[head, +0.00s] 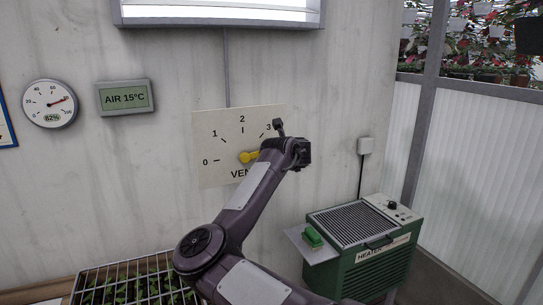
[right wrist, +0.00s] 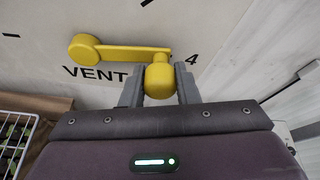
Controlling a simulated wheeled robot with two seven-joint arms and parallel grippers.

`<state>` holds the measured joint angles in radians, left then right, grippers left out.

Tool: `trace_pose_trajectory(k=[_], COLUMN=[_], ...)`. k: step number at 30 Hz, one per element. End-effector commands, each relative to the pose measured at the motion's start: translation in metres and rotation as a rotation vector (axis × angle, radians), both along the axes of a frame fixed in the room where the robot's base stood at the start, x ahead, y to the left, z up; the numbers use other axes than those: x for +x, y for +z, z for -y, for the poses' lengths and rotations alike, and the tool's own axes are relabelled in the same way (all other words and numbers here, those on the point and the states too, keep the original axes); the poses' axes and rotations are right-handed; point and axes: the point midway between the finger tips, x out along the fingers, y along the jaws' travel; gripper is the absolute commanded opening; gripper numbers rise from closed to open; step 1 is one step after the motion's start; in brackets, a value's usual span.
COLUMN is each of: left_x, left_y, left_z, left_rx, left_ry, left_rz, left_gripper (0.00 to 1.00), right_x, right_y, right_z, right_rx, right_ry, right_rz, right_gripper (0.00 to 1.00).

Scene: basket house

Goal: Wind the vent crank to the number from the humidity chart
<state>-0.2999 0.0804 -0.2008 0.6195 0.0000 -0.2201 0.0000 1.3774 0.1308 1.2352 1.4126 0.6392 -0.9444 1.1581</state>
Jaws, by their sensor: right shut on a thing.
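The vent dial plate (head: 212,150) is on the wall, with 0, 1, 2 and 3 showing in the head view; my right gripper hides its right side. In the right wrist view the 4 (right wrist: 192,60) shows just beyond the knob. The yellow crank (right wrist: 120,52) extends right from its hub, roughly toward the 4. My right gripper (right wrist: 159,88) is shut on its yellow knob (right wrist: 158,80). The crank hub also shows in the head view (head: 247,157). A round humidity gauge (head: 49,103) appears to read 82%. My left gripper is out of view.
A display (head: 124,97) reads AIR 15°C. A blue-edged sheet (head: 6,122) is cut off at the left. A green heater (head: 370,265) with a side shelf stands below right. A wire rack (head: 130,265) over seedlings is below left.

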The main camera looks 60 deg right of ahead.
Motion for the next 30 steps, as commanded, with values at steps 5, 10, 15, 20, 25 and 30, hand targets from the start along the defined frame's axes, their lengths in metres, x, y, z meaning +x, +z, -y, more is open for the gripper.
trace_pose_trajectory(k=[5, 10, 15, 20, 25, 30], left_x=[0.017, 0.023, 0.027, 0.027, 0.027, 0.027], left_y=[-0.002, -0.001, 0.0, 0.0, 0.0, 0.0], left_z=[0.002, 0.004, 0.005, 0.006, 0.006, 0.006], left_rx=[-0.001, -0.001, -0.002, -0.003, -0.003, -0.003], left_ry=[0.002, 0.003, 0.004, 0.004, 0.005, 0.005], left_rz=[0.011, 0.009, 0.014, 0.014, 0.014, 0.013], left_gripper=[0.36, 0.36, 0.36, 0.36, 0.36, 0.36], right_x=[-0.001, -0.001, -0.001, -0.001, -0.001, 0.0], right_y=[-0.011, -0.014, -0.015, -0.015, -0.016, -0.015], right_z=[0.001, 0.001, 0.0, 0.0, 0.0, 0.0], right_rx=[0.075, 0.109, 0.126, 0.129, 0.13, 0.128], right_ry=[-0.002, -0.001, -0.001, -0.001, -0.002, -0.001], right_rz=[0.04, 0.063, 0.072, 0.072, 0.072, 0.073], right_gripper=[0.0, 0.0, 0.0, 0.0, 0.0, 0.47])
